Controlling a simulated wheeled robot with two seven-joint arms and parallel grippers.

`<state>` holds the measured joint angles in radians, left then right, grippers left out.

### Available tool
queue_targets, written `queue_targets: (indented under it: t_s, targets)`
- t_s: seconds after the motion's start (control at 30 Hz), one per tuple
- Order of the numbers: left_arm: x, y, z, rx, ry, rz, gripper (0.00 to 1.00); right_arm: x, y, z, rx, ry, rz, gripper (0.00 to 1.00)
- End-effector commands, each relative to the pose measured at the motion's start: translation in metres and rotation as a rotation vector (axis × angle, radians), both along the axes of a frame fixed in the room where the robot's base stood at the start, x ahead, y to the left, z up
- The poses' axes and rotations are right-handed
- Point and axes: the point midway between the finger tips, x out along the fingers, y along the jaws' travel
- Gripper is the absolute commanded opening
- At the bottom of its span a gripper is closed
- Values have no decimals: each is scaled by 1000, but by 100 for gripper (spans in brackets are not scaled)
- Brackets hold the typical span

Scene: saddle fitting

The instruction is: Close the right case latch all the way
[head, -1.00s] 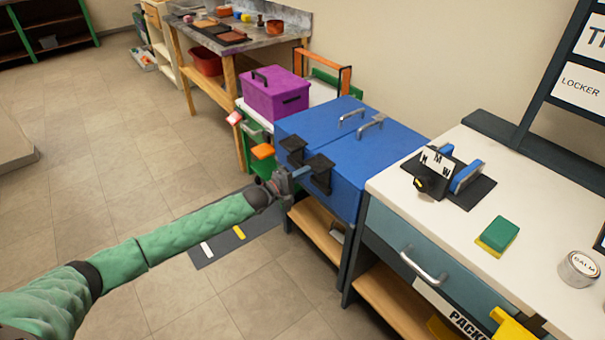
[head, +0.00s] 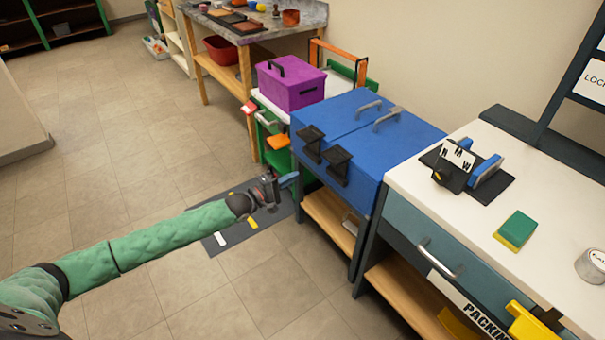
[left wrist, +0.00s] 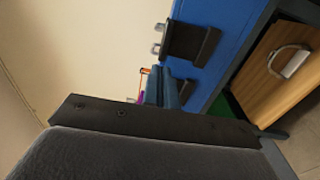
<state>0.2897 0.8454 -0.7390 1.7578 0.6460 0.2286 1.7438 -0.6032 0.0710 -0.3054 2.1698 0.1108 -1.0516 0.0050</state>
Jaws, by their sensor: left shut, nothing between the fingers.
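The blue case (head: 372,132) stands on a low stand, with two black latches on its front. The right case latch (head: 338,166) and the left case latch (head: 311,143) both stick out from the front face. How far the right one is closed I cannot tell. In the left wrist view, turned sideways, the right latch (left wrist: 190,42) is the upper, larger one, near metal catches. My left gripper (head: 289,180) is shut and empty, in front of the case, below and left of the right latch, apart from it. Its blue-grey fingers (left wrist: 161,88) show there too. My right gripper is out of view.
A purple box (head: 290,84) sits on the white-topped cart left of the case. The white counter (head: 440,185) with a teal drawer (head: 430,235) stands at the right. A dark floor mat (head: 240,222) lies below my left gripper. The floor in front is open.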

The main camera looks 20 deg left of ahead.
Motion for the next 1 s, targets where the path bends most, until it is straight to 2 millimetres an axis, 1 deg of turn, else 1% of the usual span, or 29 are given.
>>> queue_targets:
  t_s: [0.03, 0.1, 0.27, 0.8, 0.93, 1.0]
  targets:
    - [-5, 5, -1, 1, 1, 1, 0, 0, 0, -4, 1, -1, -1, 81]
    - [-10, 8, -1, 0, 0, 1, 0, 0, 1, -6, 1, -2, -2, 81]
    - [-15, 12, 1, 1, -1, 0, 0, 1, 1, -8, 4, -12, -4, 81]
    - [-15, 13, 0, 6, -5, 1, 0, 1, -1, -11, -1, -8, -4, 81]
    - [-15, 13, 0, 55, -40, 6, 0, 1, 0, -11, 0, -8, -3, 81]
    - [-15, 13, -4, 119, -61, 13, 0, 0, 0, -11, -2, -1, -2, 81]
